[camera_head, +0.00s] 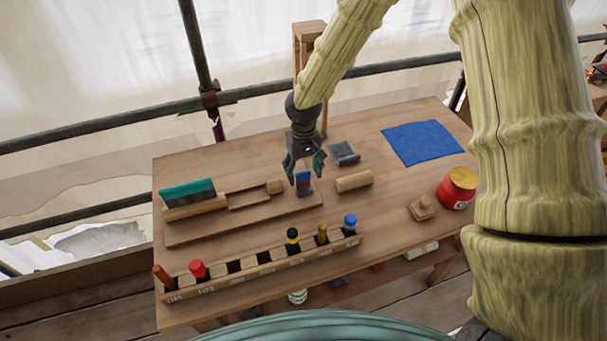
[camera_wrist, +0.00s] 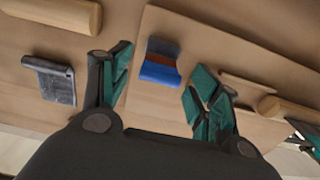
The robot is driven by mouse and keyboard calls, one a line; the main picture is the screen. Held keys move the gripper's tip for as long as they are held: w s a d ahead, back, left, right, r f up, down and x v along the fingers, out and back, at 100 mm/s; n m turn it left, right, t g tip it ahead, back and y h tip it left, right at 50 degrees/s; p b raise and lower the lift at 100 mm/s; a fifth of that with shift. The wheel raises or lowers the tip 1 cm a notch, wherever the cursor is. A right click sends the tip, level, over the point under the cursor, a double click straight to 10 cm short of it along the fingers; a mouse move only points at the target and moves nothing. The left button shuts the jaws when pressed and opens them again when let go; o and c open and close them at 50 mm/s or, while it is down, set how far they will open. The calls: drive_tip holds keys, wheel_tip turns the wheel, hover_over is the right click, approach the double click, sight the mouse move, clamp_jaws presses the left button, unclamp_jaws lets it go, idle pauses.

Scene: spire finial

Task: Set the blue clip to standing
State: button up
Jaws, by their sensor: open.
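The blue clip (camera_head: 303,183) is a small block with a blue part, a red-brown band and a grey part. It rests on a flat wooden board (camera_head: 215,233) on the table. In the wrist view the clip (camera_wrist: 161,64) shows between the two fingers, apart from both. I cannot tell surely whether it lies or stands. My gripper (camera_head: 305,170) points down over the clip, open and empty. Its green-padded fingers also frame the clip in the wrist view (camera_wrist: 160,75).
A grey folded piece (camera_head: 343,153) and a wooden cylinder (camera_head: 354,181) lie right of the clip. A teal-topped block (camera_head: 188,194) and a shallow wooden tray (camera_head: 250,197) lie left. A slotted rack (camera_head: 262,270) with several tools runs along the front. A blue cloth (camera_head: 422,143) and red jar (camera_head: 457,188) are right.

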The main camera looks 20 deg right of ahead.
sight(303, 180)
drive_tip(key=shift+f, duration=1.35)
